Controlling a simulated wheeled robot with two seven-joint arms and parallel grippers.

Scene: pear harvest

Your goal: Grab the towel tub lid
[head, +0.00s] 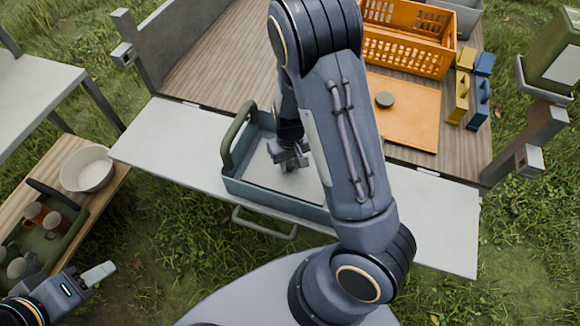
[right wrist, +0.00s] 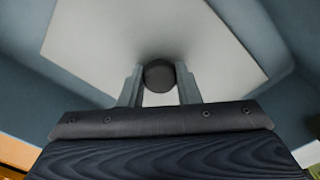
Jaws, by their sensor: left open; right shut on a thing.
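A pale flat lid (right wrist: 110,35) with a dark round knob (right wrist: 160,76) fills much of the right wrist view. In the head view the lid (head: 262,176) lies inside the walls of a blue-grey tub (head: 275,204) with a green handle. My right gripper (head: 290,163) reaches down into the tub. In the right wrist view its fingers (right wrist: 160,88) are shut on the knob from both sides. I cannot tell whether the lid is raised. My right arm hides the tub's right part. My left gripper (head: 98,279) is open and empty at lower left, away from the tub.
The tub stands on a light grey tailgate (head: 185,140). Behind it are an orange board (head: 410,115) with a dark disc and an orange crate (head: 405,52). Yellow and blue containers (head: 470,88) stand at right. A white bowl (head: 87,170) sits on a wooden bench at left.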

